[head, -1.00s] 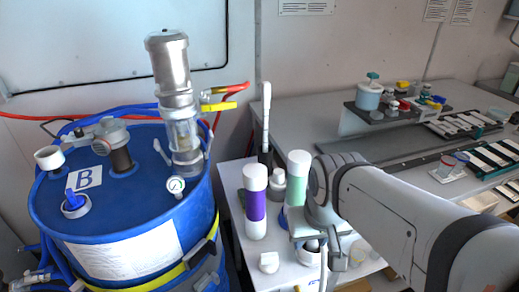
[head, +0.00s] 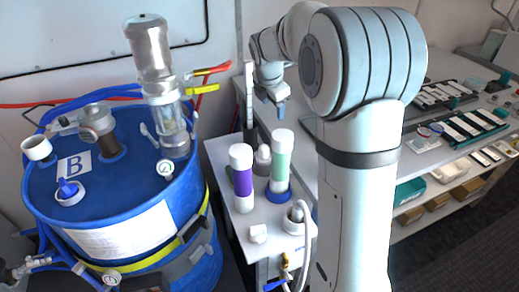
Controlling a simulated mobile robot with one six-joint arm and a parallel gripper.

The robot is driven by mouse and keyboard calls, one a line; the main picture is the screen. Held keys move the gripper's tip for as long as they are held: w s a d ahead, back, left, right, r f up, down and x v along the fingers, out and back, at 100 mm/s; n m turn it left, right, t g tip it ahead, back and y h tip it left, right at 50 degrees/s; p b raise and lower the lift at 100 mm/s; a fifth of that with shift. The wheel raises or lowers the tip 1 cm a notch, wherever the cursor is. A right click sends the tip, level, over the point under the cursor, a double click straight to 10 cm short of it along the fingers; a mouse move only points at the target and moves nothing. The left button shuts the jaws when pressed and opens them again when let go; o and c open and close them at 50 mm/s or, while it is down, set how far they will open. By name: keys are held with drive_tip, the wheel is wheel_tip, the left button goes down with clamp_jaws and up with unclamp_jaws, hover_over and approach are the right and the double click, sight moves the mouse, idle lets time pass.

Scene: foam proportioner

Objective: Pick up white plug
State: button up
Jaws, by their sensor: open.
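My gripper (head: 276,106) is open and points down, above and behind the bottles, well apart from that piece. Nothing shows between its jaws. My arm's large links stand in front of the table's right side and hide part of it.
A purple-banded bottle (head: 242,180) and a green bottle (head: 281,160) stand on the side table. A grey fitting with a hose (head: 296,215) is at its right. A blue drum (head: 130,190) stands left. A bench (head: 430,155) with trays lies right.

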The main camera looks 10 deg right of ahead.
sight(264, 147)
drive_tip(key=w+f+n+g, duration=0.1)
drive_tip(key=f, duration=0.3)
drive_tip(key=w+a+f+n+g+y, duration=0.1)
drive_tip(key=f, duration=0.3)
drive_tip(key=w+a+f+n+g, duration=0.1)
drive_tip(key=f, duration=0.3)
drive_tip(key=shift+w+f+y, duration=0.2)
drive_tip(key=shift+f+y, duration=0.1)
wheel_tip(264, 147, down, 8)
drive_tip(key=p, duration=0.2)
drive_tip(key=shift+d+f+p, duration=0.15)
drive_tip(key=shift+p, duration=0.15)
drive_tip(key=shift+c, duration=0.6)
drive_tip(key=c, duration=1)
